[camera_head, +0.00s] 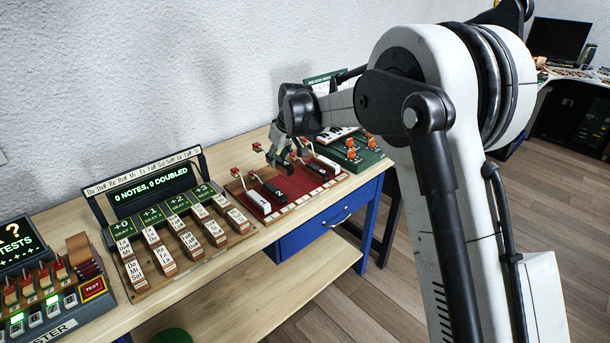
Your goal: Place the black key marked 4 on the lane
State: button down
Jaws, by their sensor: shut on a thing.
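The lane could be the red bed (289,188) with numbered cream labels along its front edge; I cannot tell for sure. A white key (258,202) and a black key (272,192) lie on its left part, and a white key (327,164) lies at its right. My gripper (274,160) is over the back of the red bed, pointing down. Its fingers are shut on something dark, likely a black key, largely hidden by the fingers. Another black key (315,166) shows right of the gripper. No mark 4 is readable.
Red-topped levers (236,146) stand behind the bed. A green board with orange knobs (352,155) is to the right. A note rack with a display (150,190) and a test console (45,290) stand left. Bare wood lies along the table front.

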send_over(298, 179)
jog(key=f, duration=0.4)
jog(key=s+d+f, duration=0.1)
jog(key=f, duration=0.1)
jog(key=shift+f, duration=2)
jog(key=shift+f, duration=0.2)
jog(key=c, duration=1.5)
grip_release()
jog(key=shift+c, duration=0.2)
jog(key=shift+r, duration=0.1)
